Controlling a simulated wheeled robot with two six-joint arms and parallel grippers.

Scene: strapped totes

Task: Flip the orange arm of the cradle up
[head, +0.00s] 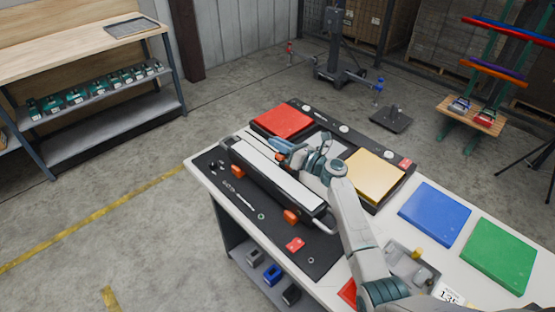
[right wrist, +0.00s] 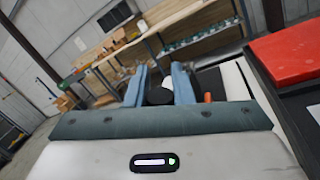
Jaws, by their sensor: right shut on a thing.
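The cradle is a long black frame (head: 262,182) with a pale top, lying across the dark mat on the bench. Orange pieces show at its near side (head: 290,216), at its left (head: 237,170) and by the gripper (head: 281,156). My right gripper (head: 284,147) is over the cradle's far side. In the right wrist view its blue-grey fingers (right wrist: 159,88) are closed about a dark rounded knob (right wrist: 159,96). An orange piece (right wrist: 207,98) shows just right of the fingers. I cannot tell which part carries the knob. My left gripper is out of view.
A red pad (head: 282,121) and a yellow pad (head: 374,175) lie behind the cradle. Blue (head: 435,213) and green (head: 498,255) pads lie to the right. A grey tray (head: 410,266) is near my arm. Small loose parts lie on the mat.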

